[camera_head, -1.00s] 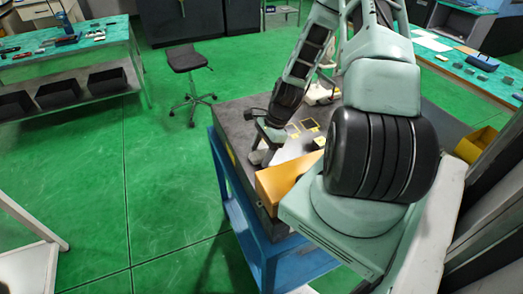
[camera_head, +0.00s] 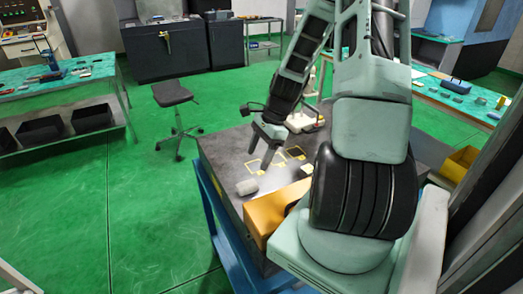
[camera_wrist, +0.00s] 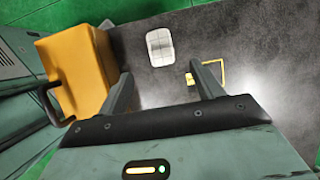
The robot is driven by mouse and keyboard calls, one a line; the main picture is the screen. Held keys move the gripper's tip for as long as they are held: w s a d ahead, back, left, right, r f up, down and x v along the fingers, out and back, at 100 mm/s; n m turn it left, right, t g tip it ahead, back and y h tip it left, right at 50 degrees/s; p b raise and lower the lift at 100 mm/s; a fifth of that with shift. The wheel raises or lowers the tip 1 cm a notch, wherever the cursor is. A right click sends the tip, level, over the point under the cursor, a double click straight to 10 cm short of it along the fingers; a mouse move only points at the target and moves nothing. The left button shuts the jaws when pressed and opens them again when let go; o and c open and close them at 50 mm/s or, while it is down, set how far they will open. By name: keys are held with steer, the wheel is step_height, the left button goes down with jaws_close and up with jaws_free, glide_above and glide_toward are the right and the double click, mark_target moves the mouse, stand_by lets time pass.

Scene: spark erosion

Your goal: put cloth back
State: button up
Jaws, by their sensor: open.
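A small pale grey folded piece, which looks like the cloth (camera_head: 247,187), lies on the dark table top (camera_head: 226,150) near its left edge. In the wrist view the cloth (camera_wrist: 160,46) is a light rounded rectangle, ahead of and between my fingertips. My gripper (camera_head: 264,158) is open and empty above the table, apart from the cloth and behind it in the head view. Both fingers show in the wrist view (camera_wrist: 160,72). A yellow outline (camera_wrist: 208,72) on the table shows by the right fingertip; several such outlines (camera_head: 275,156) show in the head view.
An orange box (camera_head: 266,213) stands at the table's near side, beside my base; it is left in the wrist view (camera_wrist: 80,66). A white object (camera_head: 301,120) stands at the table's back. A stool (camera_head: 173,95) is on the green floor. Side benches hold tools.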

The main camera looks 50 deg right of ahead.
steer(key=a+r+n+g+h, duration=0.1)
steer(key=a+r+n, duration=0.3)
steer(key=a+n, duration=0.45)
steer(key=a+r+n+g+h, duration=0.1)
steer(key=a+r+n, duration=0.4)
steer(key=a, duration=0.7)
steer(key=s+a+r+n, duration=0.2)
steer(key=s+a+n, duration=0.4)
steer(key=a+n, duration=0.2)
steer(key=s+a+r+n+h, duration=0.1)
steer(key=s+a+n, duration=0.6)
steer(key=a+n, duration=0.1)
steer(key=shift+r+n+h, duration=0.3)
steer(key=shift+r+n, duration=0.1)
steer(key=shift+n, duration=0.35)
steer(key=shift+s, duration=0.1)
